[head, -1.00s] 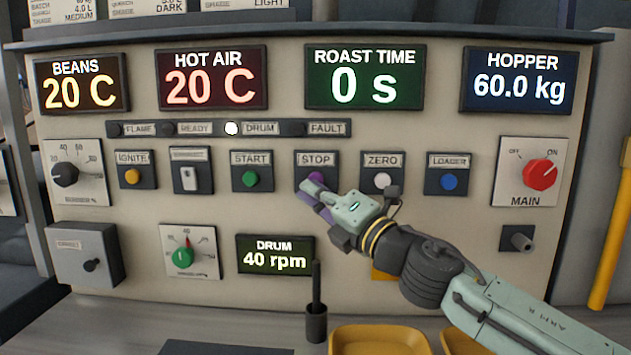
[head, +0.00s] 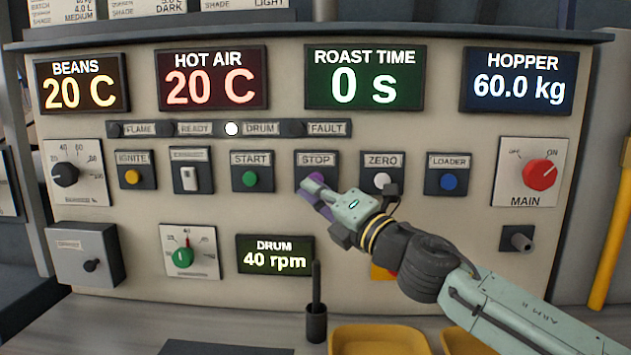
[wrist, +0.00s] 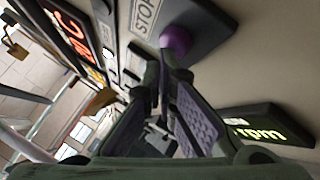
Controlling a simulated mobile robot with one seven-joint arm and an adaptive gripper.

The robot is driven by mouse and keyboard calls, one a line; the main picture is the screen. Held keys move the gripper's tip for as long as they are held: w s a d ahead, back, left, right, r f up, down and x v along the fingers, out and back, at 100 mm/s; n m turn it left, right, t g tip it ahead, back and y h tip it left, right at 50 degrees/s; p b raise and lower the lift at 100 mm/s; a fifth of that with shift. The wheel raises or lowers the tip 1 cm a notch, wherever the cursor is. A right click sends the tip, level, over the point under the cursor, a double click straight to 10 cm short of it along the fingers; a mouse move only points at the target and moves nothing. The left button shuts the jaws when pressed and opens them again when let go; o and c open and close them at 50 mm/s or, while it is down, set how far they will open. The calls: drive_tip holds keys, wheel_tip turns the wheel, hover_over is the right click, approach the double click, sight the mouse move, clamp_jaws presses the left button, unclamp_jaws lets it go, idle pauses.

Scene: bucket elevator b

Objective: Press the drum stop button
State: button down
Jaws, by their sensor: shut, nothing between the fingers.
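The drum stop button is a purple round button on a dark plate labelled STOP (head: 316,160), in the middle of the panel. In the head view my gripper (head: 308,186) overlaps the plate and covers most of the button. In the wrist view the purple button (wrist: 176,40) stands out from the plate just beyond my fingertips (wrist: 172,66). The fingers are shut with nothing between them. The tips are very close to the button's lower edge; I cannot tell whether they touch it. The drum display (head: 275,255) reads 40 rpm and the drum lamp (head: 232,129) is lit white.
The green start button (head: 251,178) is left of the stop plate, and the white zero button (head: 382,181) is right of it. The blue loader button (head: 448,182) and red main switch (head: 540,175) are farther right. A dark upright handle (head: 316,290) and yellow trays (head: 380,338) are below.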

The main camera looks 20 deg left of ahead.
drive_tip(key=shift+w+a, duration=0.1)
drive_tip(key=shift+w, duration=0.15)
drive_tip(key=shift+s, duration=0.15)
idle(0.4)
drive_tip(key=shift+s+d, duration=0.3)
drive_tip(key=shift+s, duration=0.35)
drive_tip(key=s, duration=0.2)
drive_tip(key=s+d, duration=0.1)
drive_tip(key=s, duration=0.2)
drive_tip(key=shift+d+b, duration=0.15)
drive_tip(key=shift+b, duration=0.15)
drive_tip(key=shift+d+f, duration=0.1)
idle(0.6)
